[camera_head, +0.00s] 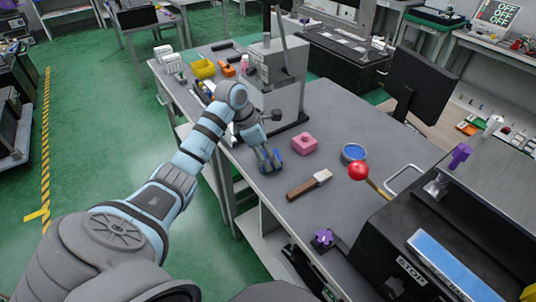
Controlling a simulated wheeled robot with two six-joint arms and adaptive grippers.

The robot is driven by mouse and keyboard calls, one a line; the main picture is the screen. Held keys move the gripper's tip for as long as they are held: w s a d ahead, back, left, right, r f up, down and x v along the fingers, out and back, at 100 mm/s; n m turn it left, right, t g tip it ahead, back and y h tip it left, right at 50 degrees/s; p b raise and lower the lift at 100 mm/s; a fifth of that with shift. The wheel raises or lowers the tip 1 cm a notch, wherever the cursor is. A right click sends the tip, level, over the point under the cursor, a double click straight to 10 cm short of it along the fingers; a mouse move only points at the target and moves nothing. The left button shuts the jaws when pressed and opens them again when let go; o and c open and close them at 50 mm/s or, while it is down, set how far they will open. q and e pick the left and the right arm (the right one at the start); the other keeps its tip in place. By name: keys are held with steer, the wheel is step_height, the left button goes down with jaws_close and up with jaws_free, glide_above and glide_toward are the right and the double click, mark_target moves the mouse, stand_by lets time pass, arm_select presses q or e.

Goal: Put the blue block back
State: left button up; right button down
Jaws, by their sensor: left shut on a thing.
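My left arm reaches in from the lower left over the grey workbench (345,210). My left gripper (269,158) points down at the bench and is shut on the blue block (275,161), which shows at both sides of the fingers. I cannot tell whether the block touches the bench top. A pink block (304,144) sits just to the right of the gripper, apart from it. My right gripper is not in view.
A scraper with a wooden handle (309,185) and a round blue tin (354,153) lie to the right. A grey lever press (281,75) stands behind the gripper. A black machine (400,255) with a red-knobbed lever (358,171) fills the lower right.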

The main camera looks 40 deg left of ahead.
arm_select(q)
steer(key=shift+w+f, duration=0.1)
steer(key=shift+w, duration=0.05)
steer(key=o, duration=1.1)
steer(key=shift+f, duration=0.1)
steer(key=o, duration=0.4)
steer(key=shift+r, duration=0.2)
steer(key=p+v, duration=0.1)
steer(key=v, duration=1.1)
